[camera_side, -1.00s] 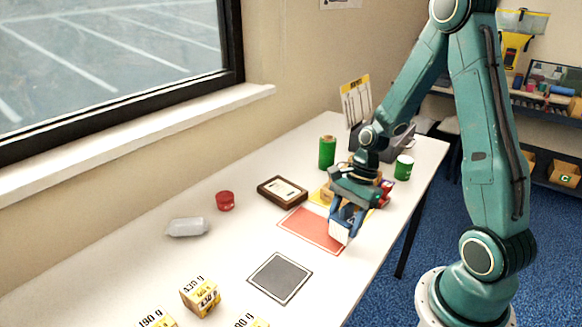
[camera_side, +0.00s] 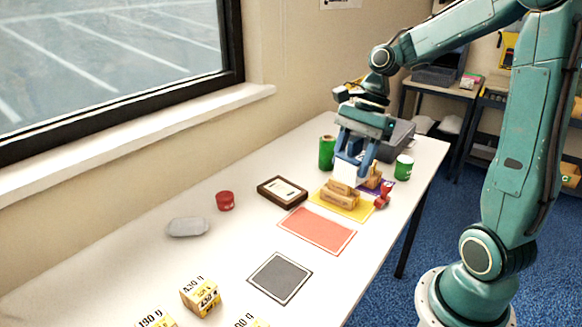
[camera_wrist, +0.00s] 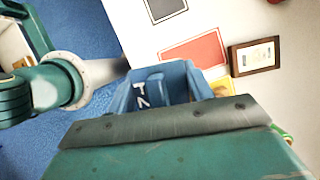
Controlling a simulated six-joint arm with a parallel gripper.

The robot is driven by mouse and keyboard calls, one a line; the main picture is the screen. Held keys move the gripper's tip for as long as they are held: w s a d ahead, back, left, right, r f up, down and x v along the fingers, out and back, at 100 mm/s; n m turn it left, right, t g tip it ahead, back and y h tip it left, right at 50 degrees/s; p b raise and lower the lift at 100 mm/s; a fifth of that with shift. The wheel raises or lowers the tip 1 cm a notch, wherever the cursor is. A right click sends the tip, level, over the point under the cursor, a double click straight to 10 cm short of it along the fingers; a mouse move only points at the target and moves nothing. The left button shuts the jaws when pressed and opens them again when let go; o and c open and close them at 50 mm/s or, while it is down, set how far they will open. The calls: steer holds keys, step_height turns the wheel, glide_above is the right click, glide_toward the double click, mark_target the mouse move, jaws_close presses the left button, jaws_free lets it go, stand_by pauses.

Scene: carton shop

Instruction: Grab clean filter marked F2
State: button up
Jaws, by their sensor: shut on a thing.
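My gripper (camera_side: 352,172) is shut on a filter (camera_side: 346,174), which shows as a white block between the blue fingers in the side view. In the wrist view the filter (camera_wrist: 158,90) shows a dark blue face with white characters between the fingers; they look turned, and only a 2 reads with some confidence. The gripper points down, with the filter right above or behind tan blocks (camera_side: 341,198) on a yellow mat (camera_side: 353,213). I cannot tell whether the filter touches them. A red mat (camera_side: 318,230) and a grey mat (camera_side: 280,277) lie bare.
A green can (camera_side: 327,153), a green-and-white can (camera_side: 403,168) and a red stamp-like item (camera_side: 382,196) stand close around the gripper. A framed card (camera_side: 283,191), red tin (camera_side: 225,201) and grey item (camera_side: 188,227) lie leftward. Yellow cartons (camera_side: 200,296) sit in front.

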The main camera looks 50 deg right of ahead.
steer(key=shift+r, duration=0.5)
stand_by(0.3)
